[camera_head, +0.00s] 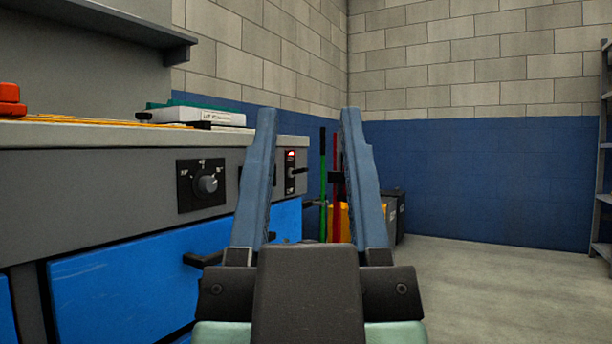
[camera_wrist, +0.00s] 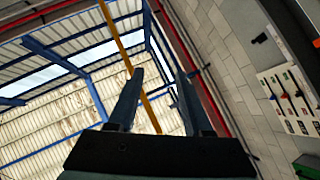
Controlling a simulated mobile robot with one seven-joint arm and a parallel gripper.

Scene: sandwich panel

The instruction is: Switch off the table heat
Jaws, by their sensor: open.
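The grey table front (camera_head: 90,195) runs along the left of the head view. My gripper (camera_head: 308,112) is open and empty, pointing forward, to the right of the knob. In the wrist view my gripper (camera_wrist: 160,72) is also open, with nothing between its fingers.
Blue drawers (camera_head: 130,285) with a dark handle (camera_head: 203,259) are below the panel. A white and green box (camera_head: 195,115) and an orange object (camera_head: 10,100) lie on the tabletop. A yellow bin and upright poles stand beyond my gripper. The floor at right (camera_head: 480,280) is clear.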

